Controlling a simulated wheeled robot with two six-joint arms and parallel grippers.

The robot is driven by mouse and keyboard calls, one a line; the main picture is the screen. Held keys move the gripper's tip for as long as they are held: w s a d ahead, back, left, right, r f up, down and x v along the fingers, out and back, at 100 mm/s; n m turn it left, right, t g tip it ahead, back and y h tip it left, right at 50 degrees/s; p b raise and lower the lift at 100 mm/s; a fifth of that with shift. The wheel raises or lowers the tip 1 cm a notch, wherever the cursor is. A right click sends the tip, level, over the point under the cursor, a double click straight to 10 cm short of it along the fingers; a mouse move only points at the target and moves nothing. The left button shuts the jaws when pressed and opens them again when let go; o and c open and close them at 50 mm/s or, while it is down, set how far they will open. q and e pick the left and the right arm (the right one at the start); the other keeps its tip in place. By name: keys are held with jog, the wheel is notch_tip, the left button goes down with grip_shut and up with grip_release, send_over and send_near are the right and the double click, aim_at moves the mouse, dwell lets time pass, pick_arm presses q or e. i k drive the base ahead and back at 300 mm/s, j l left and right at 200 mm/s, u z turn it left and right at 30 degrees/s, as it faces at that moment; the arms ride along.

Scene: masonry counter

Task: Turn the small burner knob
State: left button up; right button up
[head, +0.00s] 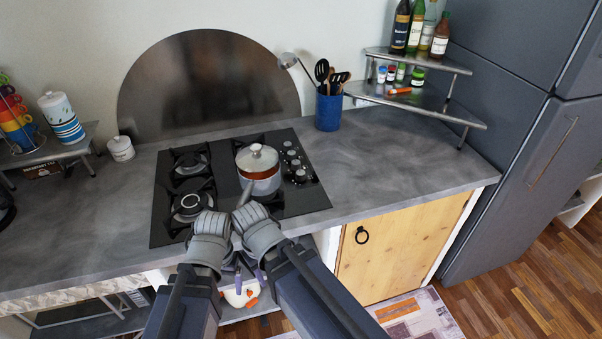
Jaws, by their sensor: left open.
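The black cooktop (236,202) is set in the grey counter. A column of several grey knobs (295,164) runs along its right side; I cannot tell which one belongs to the small burner. A lidded pot (261,181) stands just left of the knobs.
A blue utensil holder (328,112) stands right of the cooktop, near a corner shelf (420,96) with bottles. The counter (375,165) right of the knobs is clear. A wooden cabinet door (395,250) is below.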

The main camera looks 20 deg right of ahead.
aim_at(300, 174)
jog(key=l, duration=0.45)
jog(key=i+l, duration=0.15)
jog(key=l, duration=0.3)
jog(key=i+l, duration=0.2)
jog(key=l, duration=0.15)
jog(key=i, duration=0.35)
